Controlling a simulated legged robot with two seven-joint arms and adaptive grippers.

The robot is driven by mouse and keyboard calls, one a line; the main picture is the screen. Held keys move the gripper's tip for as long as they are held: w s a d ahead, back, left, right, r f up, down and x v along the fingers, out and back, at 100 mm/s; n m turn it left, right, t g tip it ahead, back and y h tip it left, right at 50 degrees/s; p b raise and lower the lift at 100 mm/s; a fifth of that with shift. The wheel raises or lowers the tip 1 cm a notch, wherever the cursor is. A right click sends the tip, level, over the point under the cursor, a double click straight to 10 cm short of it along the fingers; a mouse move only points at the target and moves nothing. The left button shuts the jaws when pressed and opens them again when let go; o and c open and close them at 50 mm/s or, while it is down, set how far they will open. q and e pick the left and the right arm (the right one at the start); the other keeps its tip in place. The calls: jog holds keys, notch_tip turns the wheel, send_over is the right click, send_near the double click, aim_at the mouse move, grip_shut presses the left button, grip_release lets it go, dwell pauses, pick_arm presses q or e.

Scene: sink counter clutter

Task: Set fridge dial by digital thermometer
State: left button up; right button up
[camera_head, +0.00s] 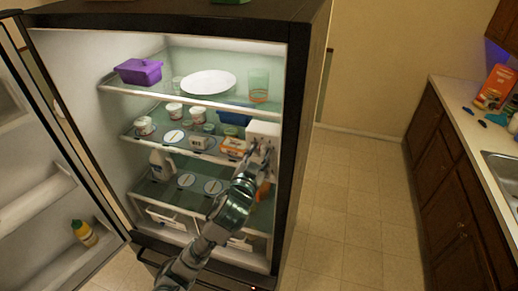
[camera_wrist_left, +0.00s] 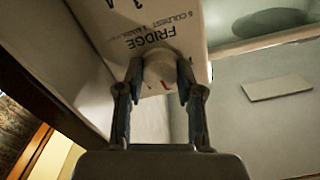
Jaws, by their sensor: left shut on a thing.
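The fridge control box (camera_head: 264,131) is a white housing on the right inner wall of the open fridge. In the left wrist view its face (camera_wrist_left: 150,22) carries the printed word FRIDGE and scale text. A round pale dial knob (camera_wrist_left: 159,68) with a small red mark sticks out of it. My left gripper (camera_head: 262,153) reaches into the fridge; in the left wrist view its two fingers (camera_wrist_left: 158,95) are closed around the knob. The knob is hidden behind the gripper in the head view. A small white box-like thing (camera_head: 199,142) on the middle shelf may be the thermometer; no reading is legible.
The shelves hold a purple tub (camera_head: 139,71), a white plate (camera_head: 208,82), a glass (camera_head: 259,86), several small cups and an orange-and-white pack (camera_head: 233,146). The fridge door (camera_head: 50,150) stands open at left. Floor (camera_head: 340,200) to the right is clear.

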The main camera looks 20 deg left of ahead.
pick_arm(q)
jog(key=shift+f+m+p, duration=0.2)
jog(key=shift+m+p, duration=0.2)
jog(key=shift+m, duration=0.1)
jog(key=o, duration=1)
jog(key=shift+w, duration=0.1)
jog(key=shift+o, duration=0.7)
jog(key=shift+w, duration=0.15)
